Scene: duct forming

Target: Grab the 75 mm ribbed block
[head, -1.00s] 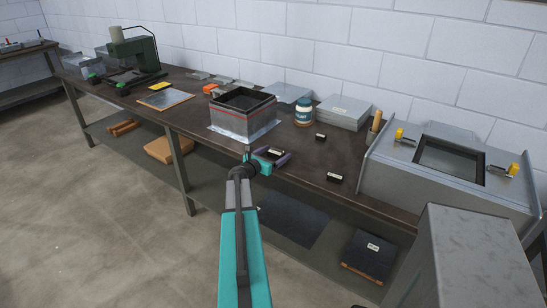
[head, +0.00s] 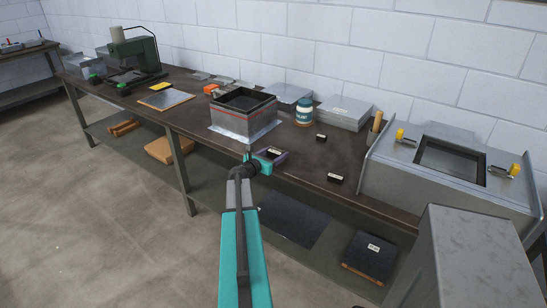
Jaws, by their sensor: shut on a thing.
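Two similar dark labelled blocks lie on the bench to the right: one farther back (head: 321,138) and one near the front edge (head: 335,178). I cannot read the sizes on their labels.
A square grey duct with a dark opening (head: 245,117) stands just behind my gripper. A white and blue jar (head: 304,113) and grey boxes (head: 345,112) stand behind. A large metal housing (head: 440,185) closes off the right. Bare bench top (head: 350,152) lies between the blocks.

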